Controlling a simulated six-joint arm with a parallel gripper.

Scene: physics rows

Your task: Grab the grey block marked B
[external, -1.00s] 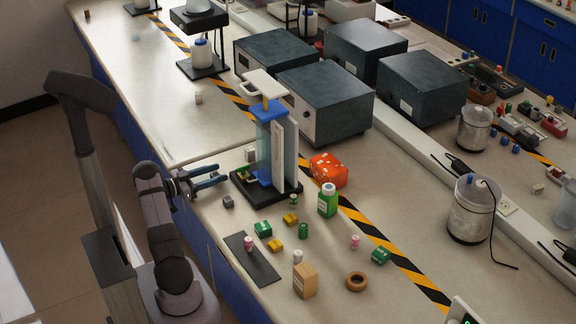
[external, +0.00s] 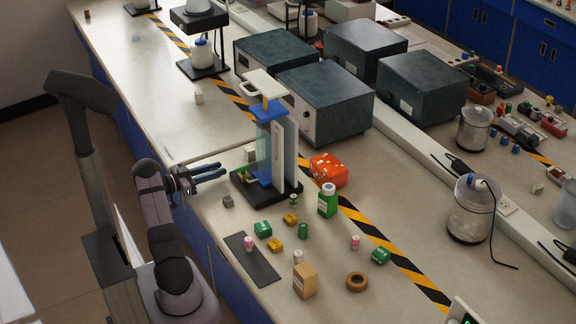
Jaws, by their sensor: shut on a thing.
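A small grey block (external: 228,201) lies on the bench, just left of the black base of the stand. No letter can be read on it at this size. My gripper (external: 225,171) reaches in from the left over the bench edge, with its blue-grey fingers pointing right. It is above and apart from that grey block in the picture. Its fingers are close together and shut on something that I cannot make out. A pale block (external: 250,153) lies behind the stand's left side, to the upper right of the fingertips.
The blue-and-glass stand (external: 271,150) rises close to the right of my gripper. The bench at the upper left is mostly clear.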

